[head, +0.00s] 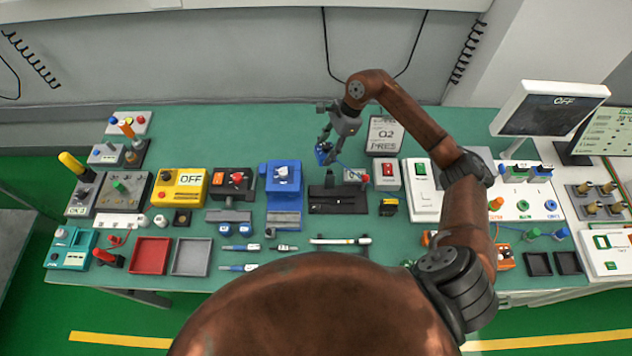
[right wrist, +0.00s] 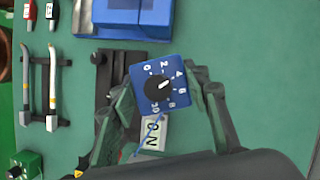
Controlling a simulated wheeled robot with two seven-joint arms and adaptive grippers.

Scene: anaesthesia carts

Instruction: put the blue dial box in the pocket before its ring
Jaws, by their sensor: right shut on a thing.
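The blue dial box (right wrist: 160,85) has a black knob and white numbers on its face. My right gripper (head: 330,142) is shut on it, with one finger on each side in the right wrist view. The box (head: 323,154) also shows in the head view, at the far middle of the green table. A thin blue cord (right wrist: 147,136) runs from its lower edge. A white panel (head: 522,187) at the right carries orange, green and blue rings. I cannot tell which pocket goes with the box. My left gripper is not in view.
An O2 PRES display (head: 384,134) stands right of the held box. A blue device (head: 284,178) and a black base (head: 338,202) stand nearer. A red tray (head: 150,256) and a grey tray (head: 191,257) lie front left. The far left-middle table is clear.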

